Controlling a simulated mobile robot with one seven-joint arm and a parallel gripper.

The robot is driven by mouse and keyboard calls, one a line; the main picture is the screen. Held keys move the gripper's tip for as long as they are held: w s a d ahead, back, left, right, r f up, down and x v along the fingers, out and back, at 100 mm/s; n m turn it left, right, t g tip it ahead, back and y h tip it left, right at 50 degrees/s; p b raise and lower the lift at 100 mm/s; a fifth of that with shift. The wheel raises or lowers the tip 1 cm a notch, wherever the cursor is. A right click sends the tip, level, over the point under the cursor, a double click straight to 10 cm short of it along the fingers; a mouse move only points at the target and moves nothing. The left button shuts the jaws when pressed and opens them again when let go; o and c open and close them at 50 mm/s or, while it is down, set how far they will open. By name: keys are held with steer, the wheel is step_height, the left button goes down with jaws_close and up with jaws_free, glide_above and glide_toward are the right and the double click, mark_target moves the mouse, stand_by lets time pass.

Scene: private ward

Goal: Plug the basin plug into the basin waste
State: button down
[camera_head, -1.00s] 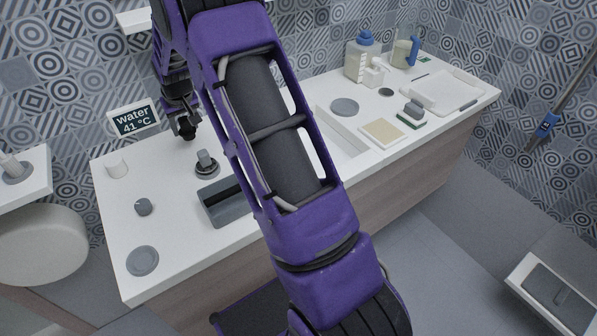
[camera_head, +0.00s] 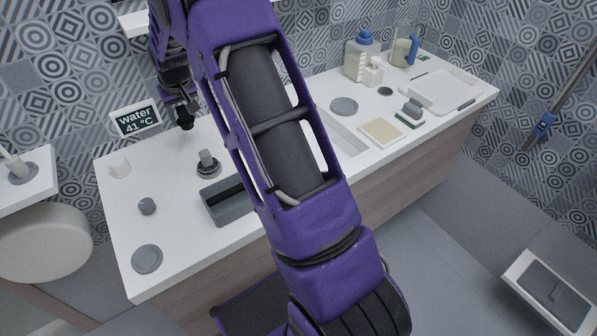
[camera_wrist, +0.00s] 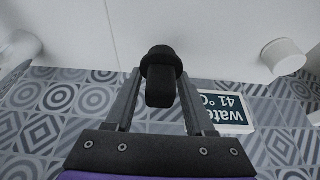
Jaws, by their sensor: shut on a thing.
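My gripper (camera_head: 182,112) is above the back of the white counter, right of the water sign. In the wrist view my gripper (camera_wrist: 160,90) is shut on a black flanged plug (camera_wrist: 161,75), gripped between both fingers. The plug also shows as a small dark shape in the head view (camera_head: 186,125), apart from the counter fittings. I cannot tell for sure which fitting is the basin waste. A grey round fitting with an upright knob (camera_head: 208,163) stands in front of and right of the gripper. A small dark round (camera_head: 386,91) lies far right.
A dark rectangular recess (camera_head: 228,212) lies in the counter, partly behind my arm. Grey discs (camera_head: 147,259) (camera_head: 345,106), a grey knob (camera_head: 147,206) and a white cup-like cylinder (camera_head: 119,164) are on the counter. The water sign (camera_head: 136,120) stands near the wall. Bottles (camera_head: 361,60) stand far right.

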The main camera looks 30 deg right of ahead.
steer(key=shift+r, duration=0.1)
steer(key=shift+r+p, duration=1.55)
steer(key=shift+r, duration=0.9)
